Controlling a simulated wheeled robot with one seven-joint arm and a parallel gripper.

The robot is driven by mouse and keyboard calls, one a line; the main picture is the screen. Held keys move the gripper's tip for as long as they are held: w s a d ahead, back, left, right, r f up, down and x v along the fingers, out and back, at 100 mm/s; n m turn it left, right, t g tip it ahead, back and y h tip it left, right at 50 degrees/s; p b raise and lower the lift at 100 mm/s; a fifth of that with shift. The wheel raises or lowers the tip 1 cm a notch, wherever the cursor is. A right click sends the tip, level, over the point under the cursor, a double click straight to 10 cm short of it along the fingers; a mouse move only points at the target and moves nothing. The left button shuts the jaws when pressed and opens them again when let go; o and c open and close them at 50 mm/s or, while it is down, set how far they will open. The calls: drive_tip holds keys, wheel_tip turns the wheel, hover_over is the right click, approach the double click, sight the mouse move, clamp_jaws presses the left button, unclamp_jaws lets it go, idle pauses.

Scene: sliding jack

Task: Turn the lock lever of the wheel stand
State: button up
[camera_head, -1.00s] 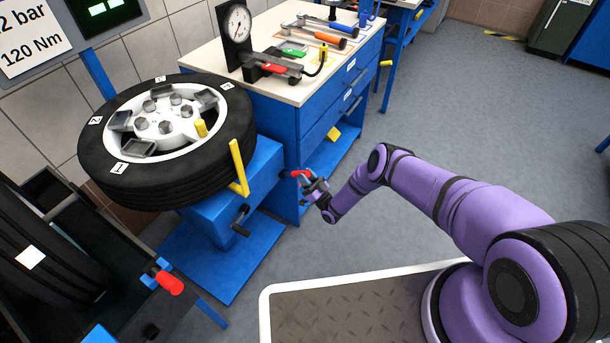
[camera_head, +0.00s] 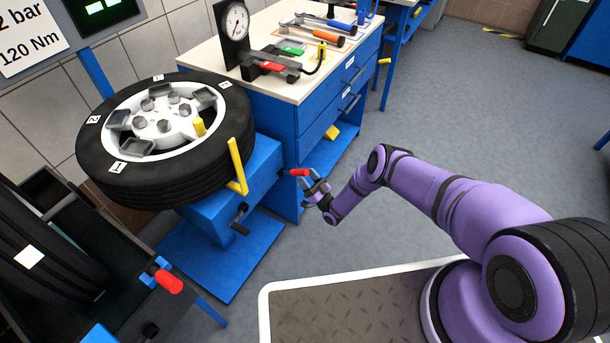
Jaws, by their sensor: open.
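The wheel stand (camera_head: 210,215) is blue and carries a tyre on a white rim (camera_head: 165,140), lying flat. A small red handle (camera_head: 299,172) shows at the right end of the stand, and looks like the lock lever; its joint to the stand is too small to make out. My gripper (camera_head: 311,183) is open just right of and below the red handle, with its fingertips close to it. I cannot tell whether they touch. A black lever (camera_head: 240,219) sticks out of the stand's front side.
A yellow upright bar (camera_head: 237,166) stands beside the tyre. A blue workbench (camera_head: 310,110) with tools and a gauge (camera_head: 235,22) stands behind. Another red handle (camera_head: 168,281) is on the dark rig at lower left.

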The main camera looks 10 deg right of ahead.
drive_tip(key=s+d, duration=0.8)
drive_tip(key=s, duration=0.2)
drive_tip(key=shift+f, duration=0.35)
drive_tip(key=shift+s+d, duration=0.1)
